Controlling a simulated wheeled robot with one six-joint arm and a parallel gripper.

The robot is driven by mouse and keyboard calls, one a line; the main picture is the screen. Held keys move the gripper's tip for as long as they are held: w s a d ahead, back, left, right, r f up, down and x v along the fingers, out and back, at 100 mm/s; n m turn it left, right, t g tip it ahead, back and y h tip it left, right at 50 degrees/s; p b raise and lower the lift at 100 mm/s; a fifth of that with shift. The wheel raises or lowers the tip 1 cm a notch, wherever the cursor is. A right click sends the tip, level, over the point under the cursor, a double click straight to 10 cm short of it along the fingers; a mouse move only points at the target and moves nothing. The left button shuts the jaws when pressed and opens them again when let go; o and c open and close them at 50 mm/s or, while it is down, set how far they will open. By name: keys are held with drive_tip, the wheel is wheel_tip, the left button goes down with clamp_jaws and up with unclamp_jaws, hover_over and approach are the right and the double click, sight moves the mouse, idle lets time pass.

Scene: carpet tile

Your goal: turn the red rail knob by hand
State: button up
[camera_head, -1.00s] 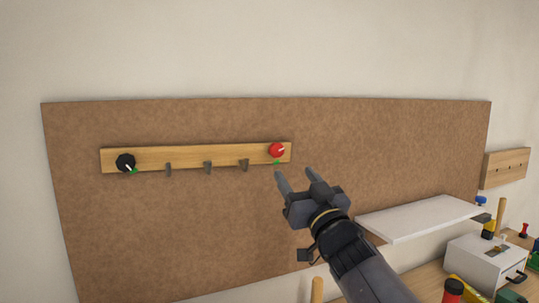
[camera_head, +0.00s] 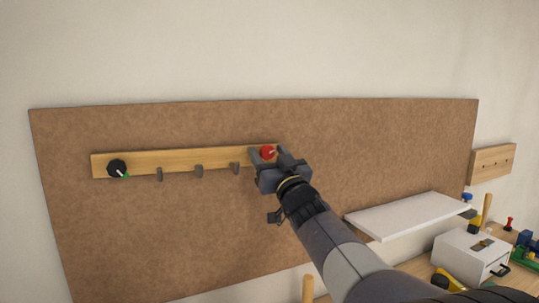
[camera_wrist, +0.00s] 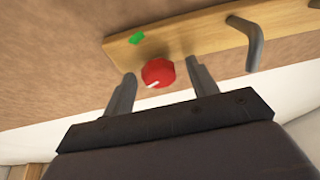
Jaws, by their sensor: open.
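The red knob (camera_head: 267,152) sits at the right end of a wooden rail (camera_head: 185,160) on a brown board. In the wrist view the red knob (camera_wrist: 158,73) shows a white pointer mark toward its lower left, and a green mark (camera_wrist: 137,38) lies on the rail at its upper left. My gripper (camera_head: 267,153) is at the knob, and in the wrist view its two open fingers (camera_wrist: 160,82) stand on either side of the knob. Gaps show between the knob and both fingers. The knob's lower part is hidden by my gripper in the head view.
A white shelf (camera_head: 408,216) and a white box (camera_head: 471,254) are at the right. The board above the rail is clear.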

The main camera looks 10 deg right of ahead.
drive_tip(key=c, duration=0.9)
drive_tip(key=shift+c, duration=0.2)
